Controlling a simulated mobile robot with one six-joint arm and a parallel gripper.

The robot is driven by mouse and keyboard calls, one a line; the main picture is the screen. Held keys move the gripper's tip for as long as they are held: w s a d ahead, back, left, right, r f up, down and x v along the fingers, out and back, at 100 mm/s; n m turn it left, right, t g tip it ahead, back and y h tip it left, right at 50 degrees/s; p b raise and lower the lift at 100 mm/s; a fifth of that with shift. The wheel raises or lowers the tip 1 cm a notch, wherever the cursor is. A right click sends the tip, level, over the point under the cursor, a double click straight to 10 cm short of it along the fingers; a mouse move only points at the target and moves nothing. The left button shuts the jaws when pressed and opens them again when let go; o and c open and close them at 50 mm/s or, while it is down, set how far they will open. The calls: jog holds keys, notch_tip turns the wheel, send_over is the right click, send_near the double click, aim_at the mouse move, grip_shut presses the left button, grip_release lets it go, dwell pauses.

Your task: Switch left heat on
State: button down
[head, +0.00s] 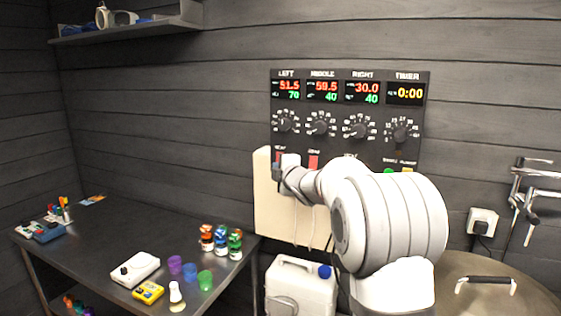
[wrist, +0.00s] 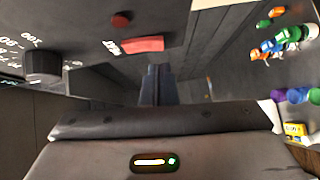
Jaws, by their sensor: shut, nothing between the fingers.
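The dark control panel (head: 335,130) hangs on the wall with columns labelled LEFT, MIDDLE, RIGHT and TIMER. The left display (head: 286,89) reads 51.5 in red over 70 in green. The red left heat switch (head: 278,157) sits low in the left column, partly hidden by my arm. In the wrist view the red switch (wrist: 143,44) lies just beyond my fingertips, beside its label; contact cannot be told. A small round red part (wrist: 121,20) is past it. My gripper (wrist: 157,68) is shut and empty. Whether the switch is on cannot be told.
The left knob (head: 286,122) is above the switch, and the red middle switch (head: 313,161) is to its right. A dark table (head: 110,245) with colored bottles (head: 235,243) and a white device (head: 135,269) stands at left. A white canister (head: 300,285) is below.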

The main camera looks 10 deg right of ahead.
jog(key=shift+w+d+f, duration=0.1)
jog(key=shift+w+d, duration=0.4)
jog(key=shift+w, duration=0.15)
jog(key=shift+f, duration=0.1)
jog(key=s+f+b, duration=0.1)
jog(key=s+b, duration=0.7)
jog(key=s, duration=0.4)
jog(key=shift+s+f, duration=0.2)
jog(key=shift+s, duration=0.2)
